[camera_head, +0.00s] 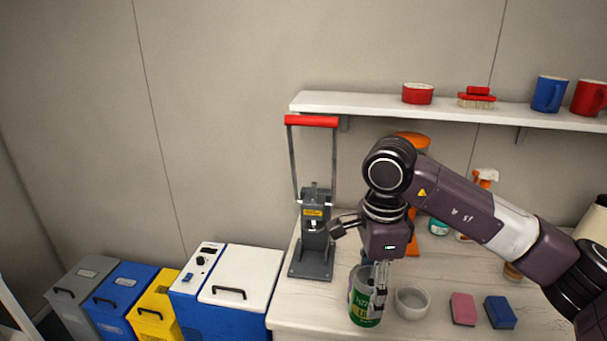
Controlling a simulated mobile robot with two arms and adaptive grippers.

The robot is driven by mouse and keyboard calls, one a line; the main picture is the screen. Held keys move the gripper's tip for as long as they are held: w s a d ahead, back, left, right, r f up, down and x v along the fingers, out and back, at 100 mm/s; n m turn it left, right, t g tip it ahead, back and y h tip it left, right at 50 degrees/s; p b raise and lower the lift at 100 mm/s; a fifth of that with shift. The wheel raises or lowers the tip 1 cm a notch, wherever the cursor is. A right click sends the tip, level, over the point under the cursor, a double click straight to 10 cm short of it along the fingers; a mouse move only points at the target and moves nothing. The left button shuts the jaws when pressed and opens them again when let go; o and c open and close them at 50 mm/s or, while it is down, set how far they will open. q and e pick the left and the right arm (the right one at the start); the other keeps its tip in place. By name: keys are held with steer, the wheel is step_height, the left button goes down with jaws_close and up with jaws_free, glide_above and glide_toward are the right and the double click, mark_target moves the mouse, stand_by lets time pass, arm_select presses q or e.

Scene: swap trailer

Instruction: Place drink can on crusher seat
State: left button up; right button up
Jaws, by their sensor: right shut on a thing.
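The drink can (363,305) is green with a pale grey upper part and stands upright at the front of the counter. My right gripper (378,288) points down and is shut on the can; its fingers cover the can's right side. I cannot tell whether the can's base touches the counter. The can crusher (313,240) stands behind and to the left of the can, a grey frame with a red handle (311,121) raised at the top. Its seat is small in this view and I see nothing on it. My left gripper is out of view.
A grey bowl (412,302) is close to the right of the can, then a pink sponge (463,309) and a blue sponge (500,312). Spray bottles stand behind my right arm. A wall shelf (375,109) holds mugs. A cooler (240,276) and bins stand left of the counter.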

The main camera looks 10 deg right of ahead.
steer(key=shift+s+f+n, duration=0.25)
steer(key=shift+s+n, duration=0.1)
steer(key=shift+n, duration=0.15)
steer(key=s+f+n, duration=0.2)
steer(key=s+n, duration=0.4)
steer(key=n, duration=0.2)
steer(key=s+d+f+n, duration=0.1)
steer(key=s+f+n, duration=0.2)
steer(key=s+n, duration=0.3)
steer(key=shift+s+d+f+n+b, duration=0.15)
steer(key=shift+s+d+n+b, duration=0.15)
steer(key=shift+n, duration=1.5)
steer(key=shift+w+a, duration=0.1)
steer(key=shift+w, duration=0.05)
